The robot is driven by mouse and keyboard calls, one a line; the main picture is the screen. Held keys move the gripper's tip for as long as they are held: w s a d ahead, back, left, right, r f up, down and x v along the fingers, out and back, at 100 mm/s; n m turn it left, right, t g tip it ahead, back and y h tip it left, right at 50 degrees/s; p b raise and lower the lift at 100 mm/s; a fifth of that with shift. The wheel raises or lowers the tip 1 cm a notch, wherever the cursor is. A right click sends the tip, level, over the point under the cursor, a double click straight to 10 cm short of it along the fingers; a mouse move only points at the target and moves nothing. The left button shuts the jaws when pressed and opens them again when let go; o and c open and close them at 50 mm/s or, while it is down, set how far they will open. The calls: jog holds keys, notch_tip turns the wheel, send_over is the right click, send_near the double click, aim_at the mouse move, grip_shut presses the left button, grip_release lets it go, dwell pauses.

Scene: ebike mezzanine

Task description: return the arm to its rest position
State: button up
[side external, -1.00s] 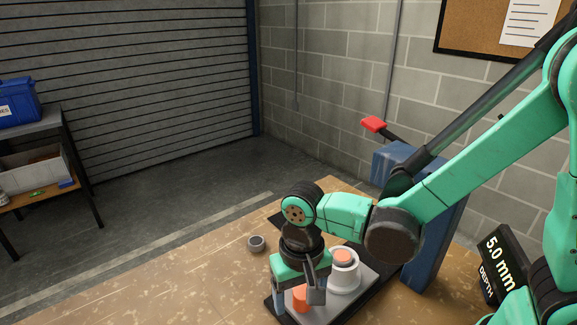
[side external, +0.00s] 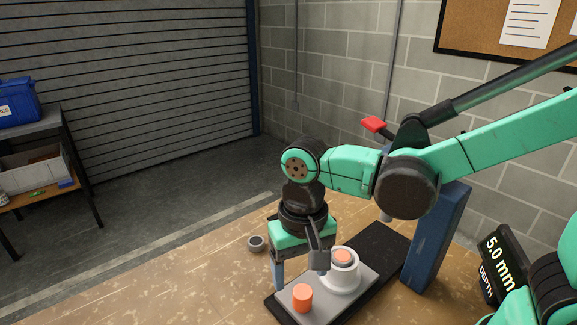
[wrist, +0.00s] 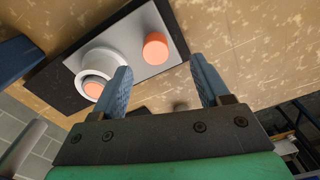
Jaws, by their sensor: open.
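My gripper (side external: 300,268) is open and empty above the workbench, raised a little over a grey plate. In the wrist view my gripper (wrist: 165,85) shows two blue fingers spread apart with nothing between them. My teal arm reaches in from the right. An orange cylinder (side external: 302,297) stands upright on the plate, below and apart from the fingers; it also shows in the wrist view (wrist: 156,48). A white round fixture (side external: 341,276) with an orange piece (side external: 342,256) in its top stands on the same plate, close behind the gripper.
The grey plate (side external: 354,301) lies on a black base (side external: 383,246) beside a blue column (side external: 438,240) with a red handle (side external: 373,123). A small grey ring (side external: 256,243) lies on the workbench (side external: 190,285). A depth display (side external: 497,262) stands at right. The bench's left side is clear.

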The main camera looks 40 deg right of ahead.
jog(key=d+r+n+t, duration=0.1)
jog(key=d+t, duration=0.1)
jog(key=d, duration=0.1)
jog(key=d+r+n+t, duration=0.1)
jog(key=d+r+t, duration=0.1)
jog(key=d, duration=0.1)
jog(key=d+r+n+t, duration=0.1)
jog(key=d+t, duration=0.1)
jog(key=d, duration=0.2)
jog(key=shift+w+r, duration=0.3)
jog(key=shift+d+r+n+t, duration=0.15)
jog(key=shift+d+n+t, duration=0.15)
jog(key=shift+d+t, duration=0.25)
